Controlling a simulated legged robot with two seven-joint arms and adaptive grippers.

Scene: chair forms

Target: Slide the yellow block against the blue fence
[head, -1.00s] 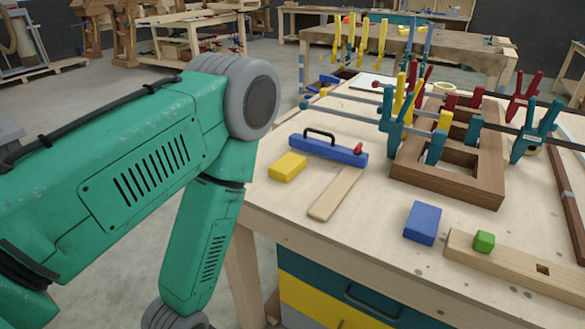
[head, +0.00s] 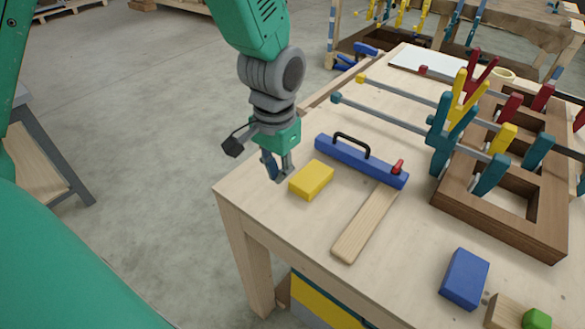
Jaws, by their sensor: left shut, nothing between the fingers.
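The yellow block (head: 312,180) lies flat on the workbench (head: 290,228) near its left edge. The blue fence (head: 376,167), with a black handle and a red knob, lies just beyond it to the upper right. A narrow strip of bench shows between block and fence. My left gripper (head: 279,174) is shut and empty, pointing down just left of the block. I cannot tell whether its fingertips touch the block. My right gripper is not in view.
A flat wooden strip (head: 364,222) runs from the fence toward the front edge. A clamped wooden frame (head: 455,195) fills the right side. Bench around the yellow block's front is clear.

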